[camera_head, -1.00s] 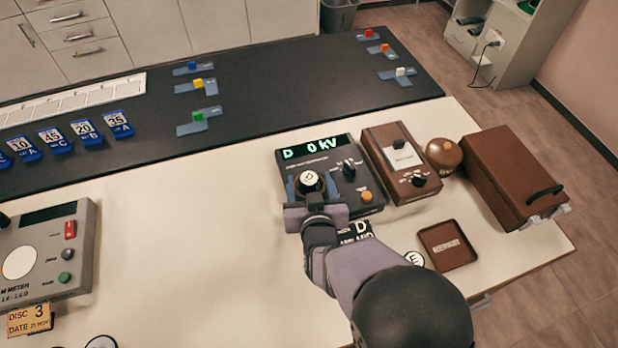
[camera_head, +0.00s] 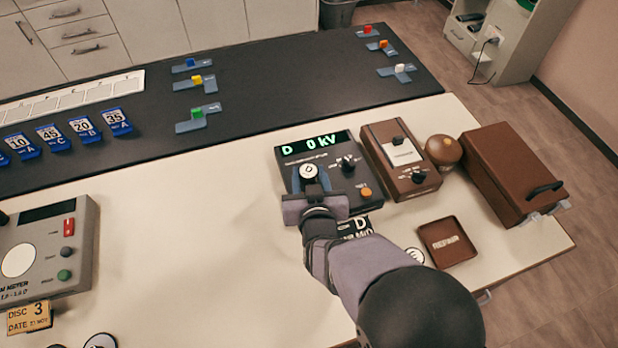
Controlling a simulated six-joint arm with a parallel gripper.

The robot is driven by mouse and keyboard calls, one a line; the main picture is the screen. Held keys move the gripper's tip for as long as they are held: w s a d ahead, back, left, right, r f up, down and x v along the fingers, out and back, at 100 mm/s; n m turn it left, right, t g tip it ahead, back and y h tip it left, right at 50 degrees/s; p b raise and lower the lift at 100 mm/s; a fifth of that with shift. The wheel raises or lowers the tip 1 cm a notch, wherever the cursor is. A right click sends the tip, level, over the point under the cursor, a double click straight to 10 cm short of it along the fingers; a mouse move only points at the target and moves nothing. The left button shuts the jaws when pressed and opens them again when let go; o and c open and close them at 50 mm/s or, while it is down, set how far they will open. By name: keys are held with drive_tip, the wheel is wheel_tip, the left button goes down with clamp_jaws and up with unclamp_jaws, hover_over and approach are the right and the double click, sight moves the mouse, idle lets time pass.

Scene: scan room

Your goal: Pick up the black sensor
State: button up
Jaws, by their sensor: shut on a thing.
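A small round black sensor with a white top marked D (camera_head: 309,171) sits between the fingers of my gripper (camera_head: 311,179), over the left part of a dark console (camera_head: 331,201) whose green display reads "D 0 kV". My gripper is shut on the sensor. The fingers cover most of its sides, and I cannot tell whether its underside touches the console. A black card marked D (camera_head: 356,228) lies in front of the console, partly hidden by my arm.
A brown instrument (camera_head: 401,160), a round brown pot (camera_head: 442,150) and a brown case (camera_head: 513,178) stand to the right. A brown tray (camera_head: 447,243) and a white disc (camera_head: 414,256) lie nearer. A grey meter (camera_head: 45,250) is at left; the middle table is clear.

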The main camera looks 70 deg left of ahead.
sight(309, 177)
wheel_tip(309, 177, up, 9)
drive_tip(key=shift+f+b, duration=0.2)
drive_tip(key=shift+b, duration=0.25)
